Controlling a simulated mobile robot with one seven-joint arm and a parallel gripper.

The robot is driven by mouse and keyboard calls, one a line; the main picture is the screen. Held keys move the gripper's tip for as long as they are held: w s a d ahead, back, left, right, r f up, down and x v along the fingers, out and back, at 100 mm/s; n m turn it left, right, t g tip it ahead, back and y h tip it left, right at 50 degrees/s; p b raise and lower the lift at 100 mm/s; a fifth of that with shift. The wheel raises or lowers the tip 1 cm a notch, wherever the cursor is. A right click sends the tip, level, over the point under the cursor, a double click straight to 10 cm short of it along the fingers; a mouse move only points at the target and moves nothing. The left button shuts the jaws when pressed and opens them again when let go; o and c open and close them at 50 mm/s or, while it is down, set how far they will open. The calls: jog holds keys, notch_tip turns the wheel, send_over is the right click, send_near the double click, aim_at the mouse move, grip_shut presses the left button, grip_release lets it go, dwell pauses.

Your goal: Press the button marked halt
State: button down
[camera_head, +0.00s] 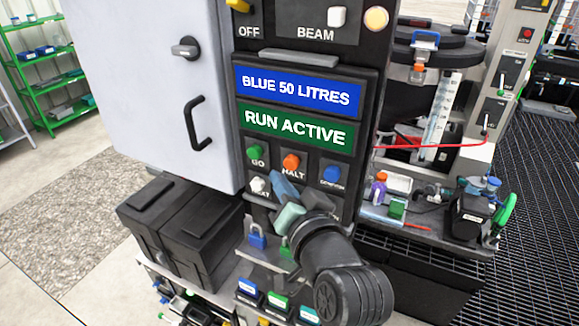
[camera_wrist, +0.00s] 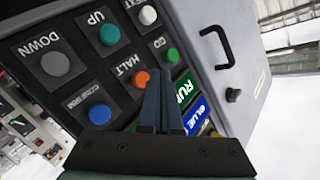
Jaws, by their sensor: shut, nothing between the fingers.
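The halt button (camera_head: 291,162) is an orange round knob above the label HALT on the dark control panel. It also shows in the wrist view (camera_wrist: 140,78), left of my fingertips and partly close to them. My gripper (camera_head: 279,183) is in front of the panel, its blue-grey fingers just below and left of the halt button in the head view. In the wrist view my gripper (camera_wrist: 161,76) has its fingers together with nothing between them. I cannot tell how far the tips are from the panel.
Around it are a green GO button (camera_head: 253,153), a blue button (camera_head: 332,174) and a white button (camera_head: 258,185). Screens above read BLUE 50 LITRES (camera_head: 299,89) and RUN ACTIVE (camera_head: 297,128). A white cabinet door (camera_head: 140,80) is left; a cluttered bench (camera_head: 375,222) is right.

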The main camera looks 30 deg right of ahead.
aim_at(284, 163)
jog(key=shift+w+d, duration=0.4)
jog(key=shift+d, duration=0.1)
jog(key=shift+w+d, duration=0.1)
jog(key=shift+d, duration=0.05)
dwell(1.7)
jog(key=shift+w+d, duration=0.15)
jog(key=shift+d, duration=0.05)
jog(key=shift+w+d+r, duration=0.1)
jog(key=shift+w+d, duration=0.25)
jog(key=shift+d, duration=0.15)
dwell(0.9)
dwell(0.3)
jog(key=shift+s+a, duration=0.65)
jog(key=shift+a, duration=0.15)
jog(key=shift+a, duration=0.1)
jog(key=s+a, duration=0.1)
jog(key=a, duration=0.1)
jog(key=s+a+p, duration=0.1)
jog(key=s, duration=0.1)
jog(key=shift+a, duration=0.4)
